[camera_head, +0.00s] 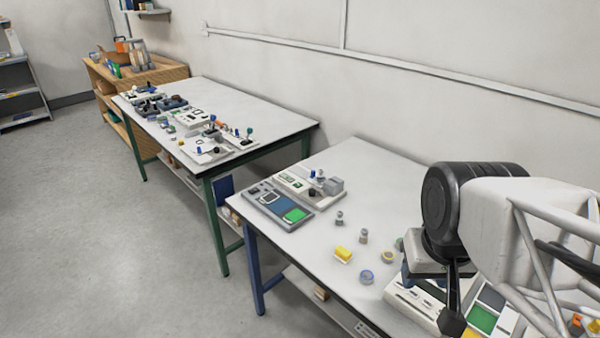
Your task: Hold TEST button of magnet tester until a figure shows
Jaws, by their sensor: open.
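My gripper (451,318) shows at the right as a dark part hanging below my arm's black joint. It is over the near table's right part and is open, with nothing seen in it; its fingers are seen only in part. A pale instrument (408,298) lies below and beside it, partly covered by it. A blue-grey instrument with a green pad (277,208) and a beige instrument with a dark knob (308,184) stand at the table's left end. I cannot tell which is the magnet tester. No TEST button or figure can be made out.
The near table (375,165) also bears a yellow block (343,254), a blue-and-white ring (366,277), a tan ring (388,257) and small grey weights. A green panel (482,319) shows behind my arm. A second table (262,110) full of instruments stands at left.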

